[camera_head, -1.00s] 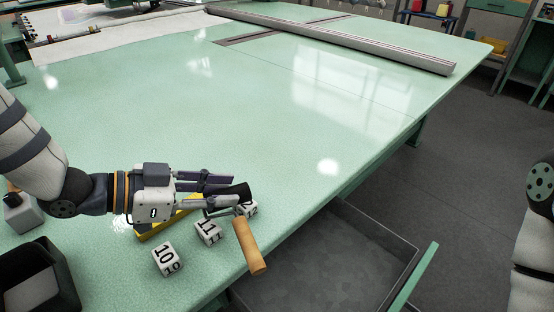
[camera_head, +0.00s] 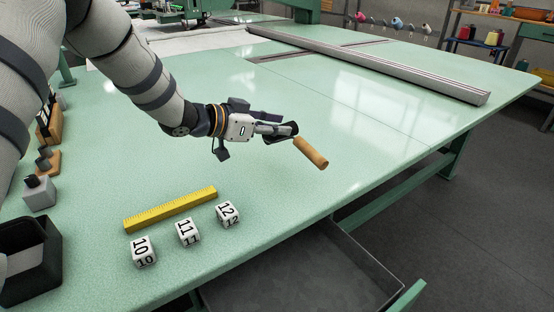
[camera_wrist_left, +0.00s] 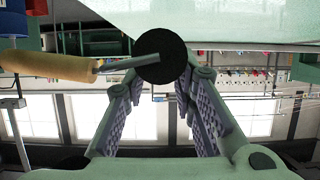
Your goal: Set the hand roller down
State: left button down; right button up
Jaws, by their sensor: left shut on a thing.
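The hand roller has a tan wooden handle (camera_head: 311,153) and a black roller end. My left gripper (camera_head: 284,131) is shut on the roller near its black end and holds it above the green table (camera_head: 330,95), over its right-hand part. The handle points down and to the right, towards the table's near edge. In the left wrist view the black round end (camera_wrist_left: 161,56) sits between the finger tips, and the wooden handle (camera_wrist_left: 48,65) sticks out to the left on a metal rod. My right gripper is in neither view.
A yellow ruler (camera_head: 170,210) and numbered white cubes (camera_head: 188,232) lie at the near left. A black bin (camera_head: 30,262) and small grey block (camera_head: 38,193) stand further left. A long metal bar (camera_head: 370,65) lies at the back. An open drawer (camera_head: 300,275) is below the near edge.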

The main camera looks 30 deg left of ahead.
pick_arm(q)
send_over(279, 164)
jog(key=s, duration=0.1)
notch_tip(279, 164, down, 6)
jog(key=shift+s+d+b, duration=0.1)
jog(key=shift+d+b, duration=0.05)
jog(key=shift+b, duration=0.3)
jog(key=shift+w+a+f, duration=0.2)
jog(key=shift+w+f, duration=0.2)
jog(key=shift+w, duration=0.2)
jog(key=shift+f+b, duration=0.35)
jog(key=shift+f, duration=0.95)
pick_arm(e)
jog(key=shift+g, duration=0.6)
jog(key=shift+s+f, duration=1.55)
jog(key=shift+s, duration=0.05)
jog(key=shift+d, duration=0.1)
pick_arm(q)
jog(key=shift+f, duration=0.15)
jog(key=c, duration=1.3)
grip_release()
